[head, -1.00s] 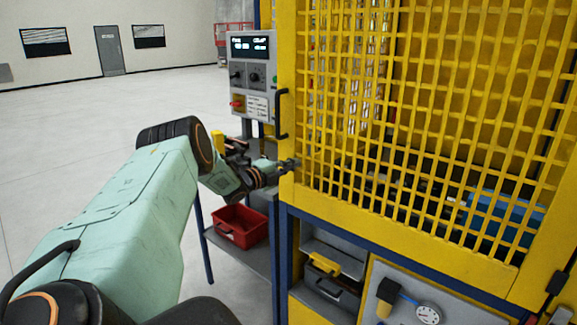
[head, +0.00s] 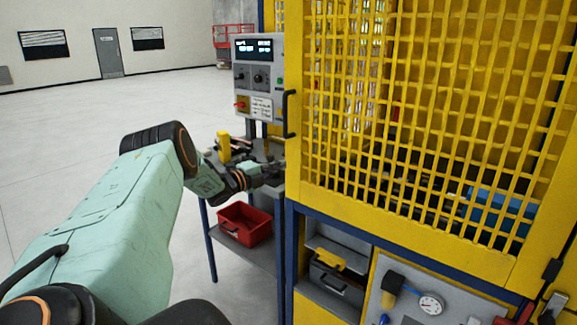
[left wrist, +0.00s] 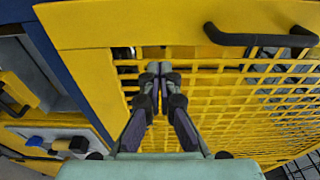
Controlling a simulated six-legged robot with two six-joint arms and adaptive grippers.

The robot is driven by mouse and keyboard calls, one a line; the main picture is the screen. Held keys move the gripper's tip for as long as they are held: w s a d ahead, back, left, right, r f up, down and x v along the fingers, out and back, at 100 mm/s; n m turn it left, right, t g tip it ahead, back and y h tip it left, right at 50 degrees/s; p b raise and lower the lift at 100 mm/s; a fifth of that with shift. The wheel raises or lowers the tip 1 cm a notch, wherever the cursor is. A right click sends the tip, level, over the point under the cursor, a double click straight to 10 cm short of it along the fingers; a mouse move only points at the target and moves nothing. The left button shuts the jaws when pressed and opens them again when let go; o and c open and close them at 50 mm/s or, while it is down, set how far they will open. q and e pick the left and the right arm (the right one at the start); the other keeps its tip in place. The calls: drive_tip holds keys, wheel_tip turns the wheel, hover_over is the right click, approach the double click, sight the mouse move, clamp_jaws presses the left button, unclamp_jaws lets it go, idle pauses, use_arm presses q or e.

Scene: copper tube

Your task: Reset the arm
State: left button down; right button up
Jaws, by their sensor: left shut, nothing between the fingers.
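My left arm (head: 110,215) comes in from the left in the head view. Its gripper (head: 277,172) is beside the left edge of the yellow mesh door (head: 420,110), below the black door handle (head: 288,113). In the left wrist view my left gripper (left wrist: 158,68) is shut with its fingertips together and nothing between them. The yellow mesh (left wrist: 230,100) lies behind the fingers, and the black handle (left wrist: 258,38) is up and to the right of them. I cannot tell whether the fingertips touch the door. My right gripper is not in view.
A grey control box (head: 258,78) stands left of the door. A small table with a yellow item (head: 224,147) and a red bin (head: 245,224) on its lower shelf is behind my gripper. A gauge (head: 431,304) sits below the door. Open floor lies left.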

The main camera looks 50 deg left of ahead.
use_arm(q)
drive_tip(key=shift+s+a+f, duration=0.1)
drive_tip(key=shift+s+a, duration=0.85)
drive_tip(key=shift+s, duration=0.2)
drive_tip(key=shift+s+a, duration=0.9)
drive_tip(key=shift+s, duration=0.2)
